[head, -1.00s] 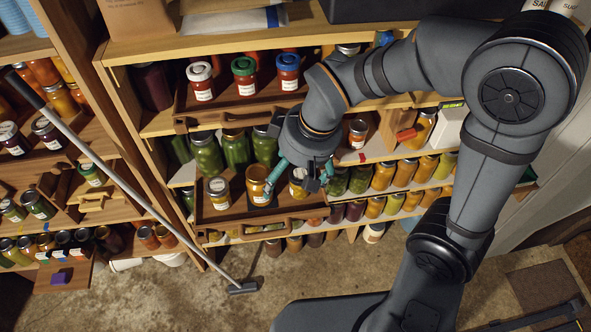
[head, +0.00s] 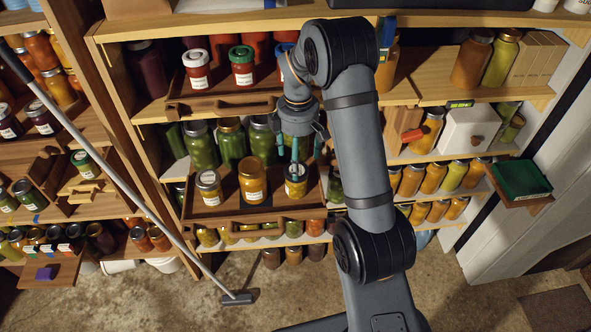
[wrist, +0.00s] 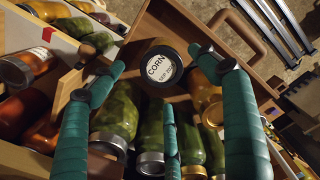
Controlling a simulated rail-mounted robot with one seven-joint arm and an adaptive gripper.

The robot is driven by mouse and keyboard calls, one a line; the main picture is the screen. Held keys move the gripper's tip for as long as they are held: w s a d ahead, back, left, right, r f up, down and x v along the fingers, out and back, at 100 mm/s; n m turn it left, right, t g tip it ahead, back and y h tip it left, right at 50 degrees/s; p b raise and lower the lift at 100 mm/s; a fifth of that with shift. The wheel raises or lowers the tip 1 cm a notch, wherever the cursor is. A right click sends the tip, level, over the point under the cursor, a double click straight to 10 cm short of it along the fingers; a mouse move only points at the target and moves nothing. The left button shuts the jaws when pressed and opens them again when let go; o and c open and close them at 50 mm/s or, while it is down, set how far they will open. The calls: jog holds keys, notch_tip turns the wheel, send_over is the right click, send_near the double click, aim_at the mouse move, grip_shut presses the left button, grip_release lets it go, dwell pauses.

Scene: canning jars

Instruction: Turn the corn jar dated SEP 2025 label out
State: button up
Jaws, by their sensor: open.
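Three jars stand in the front row of a pulled-out wooden tray (head: 225,214): a left jar (head: 209,190), a taller amber middle jar (head: 252,182) and a right jar (head: 296,187). My gripper (head: 305,158) points down over the right jar, its teal fingers open around the jar's top. In the wrist view, a dark-rimmed lid (wrist: 163,66) reads "CORN" and "SEP 20", the rest unclear; it lies between the spread fingertips (wrist: 158,62). I cannot tell whether the fingers touch it. A pale label shows low on the right jar in the head view; its text is too small to read.
An upper tray (head: 215,106) with capped red jars overhangs at the back. The floor (head: 190,300) in front is mostly clear.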

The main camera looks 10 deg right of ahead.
notch_tip(320, 180, down, 8)
jog(key=shift+p, duration=0.65)
jog(key=shift+c, duration=0.3)
jog(key=c, duration=1.5)
jog(key=o, duration=0.9)
jog(key=c, duration=0.6)
jog(key=shift+r+n+p, duration=0.1)
jog(key=shift+n+p, duration=0.2)
jog(key=shift+n, duration=2)
